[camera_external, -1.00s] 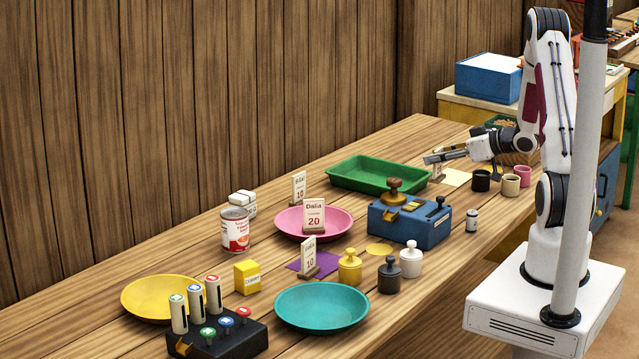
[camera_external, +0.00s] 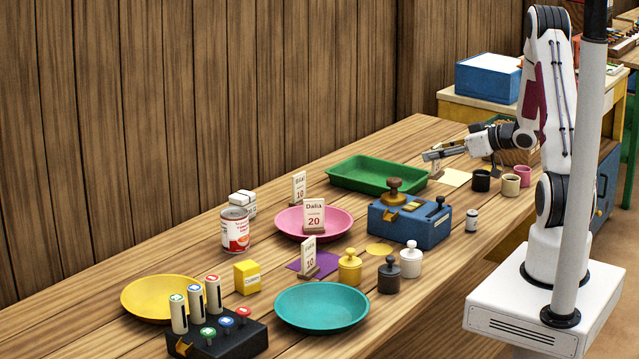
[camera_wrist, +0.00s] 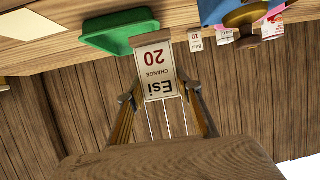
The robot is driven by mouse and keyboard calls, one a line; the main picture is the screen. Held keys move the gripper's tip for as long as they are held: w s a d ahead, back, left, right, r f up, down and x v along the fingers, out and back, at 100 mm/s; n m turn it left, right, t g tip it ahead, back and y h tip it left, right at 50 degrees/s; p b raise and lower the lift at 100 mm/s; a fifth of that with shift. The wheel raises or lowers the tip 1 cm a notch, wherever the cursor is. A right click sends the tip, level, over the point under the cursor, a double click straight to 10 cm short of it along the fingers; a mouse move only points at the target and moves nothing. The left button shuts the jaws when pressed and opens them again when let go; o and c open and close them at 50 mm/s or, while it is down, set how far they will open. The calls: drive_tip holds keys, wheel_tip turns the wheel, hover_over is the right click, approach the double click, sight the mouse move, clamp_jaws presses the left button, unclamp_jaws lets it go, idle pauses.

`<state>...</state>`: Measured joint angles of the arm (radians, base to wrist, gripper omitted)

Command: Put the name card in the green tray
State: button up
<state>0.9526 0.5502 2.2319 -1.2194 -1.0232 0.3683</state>
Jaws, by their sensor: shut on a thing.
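The name card (camera_wrist: 158,70), white with "Esi", "CHANGE" and a red "20", sits between my fingers in the wrist view, upside down in the picture. My gripper (camera_wrist: 160,100) is shut on it. In the external view my gripper (camera_external: 434,156) is just right of the green tray (camera_external: 345,184), and the card (camera_external: 437,170) shows small beneath it, mostly hidden by the fingers. I cannot tell whether the card is clear of the table. The green tray (camera_wrist: 118,22) is empty in the external view and also shows beyond the card in the wrist view.
A blue device (camera_external: 412,222) with a brown knob stands in front of the tray. Small cups (camera_external: 511,184) stand right of a pale yellow sheet (camera_external: 456,178).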

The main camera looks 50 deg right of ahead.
drive_tip(key=w+d+m+h, duration=0.1)
drive_tip(key=w+d, duration=0.5)
drive_tip(key=w, duration=0.6)
drive_tip(key=shift+w+d+r, duration=0.2)
drive_tip(key=shift+w+r, duration=0.2)
drive_tip(key=shift+r, duration=0.05)
wheel_tip(320, 180, down, 6)
drive_tip(key=shift+f, duration=0.15)
drive_tip(key=shift+f, duration=0.1)
idle(0.3)
drive_tip(key=shift+f, duration=1.75)
drive_tip(key=shift+f, duration=0.15)
